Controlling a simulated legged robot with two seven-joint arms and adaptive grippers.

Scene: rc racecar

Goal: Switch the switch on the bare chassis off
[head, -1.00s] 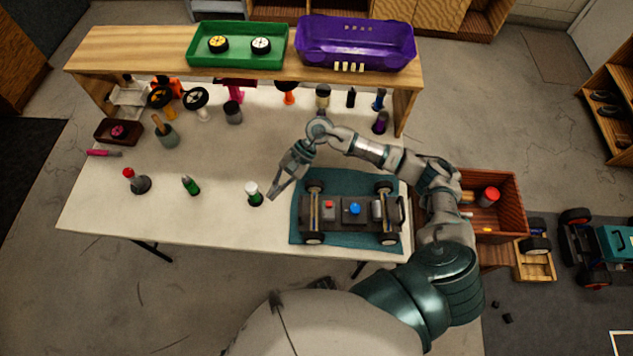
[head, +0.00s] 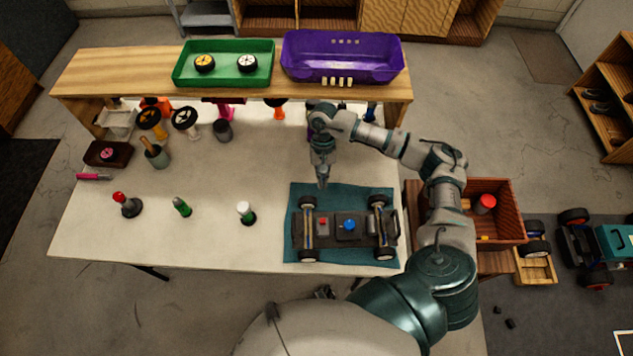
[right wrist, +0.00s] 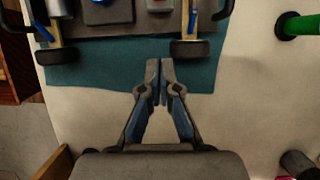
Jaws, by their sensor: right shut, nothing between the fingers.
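The bare chassis (head: 336,240) is a dark flat frame with small wheels, lying on a teal mat (head: 373,258). It carries a small red part (head: 323,221), which may be the switch, and a blue round part (head: 349,225). My left gripper is not in view.
Green (head: 223,77) and purple (head: 342,70) trays stand on the wooden shelf (head: 150,60) at the back. Several upright tools and bottles stand left of and behind the chassis. A wooden crate (head: 512,226) is at the right. The table's middle is clear.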

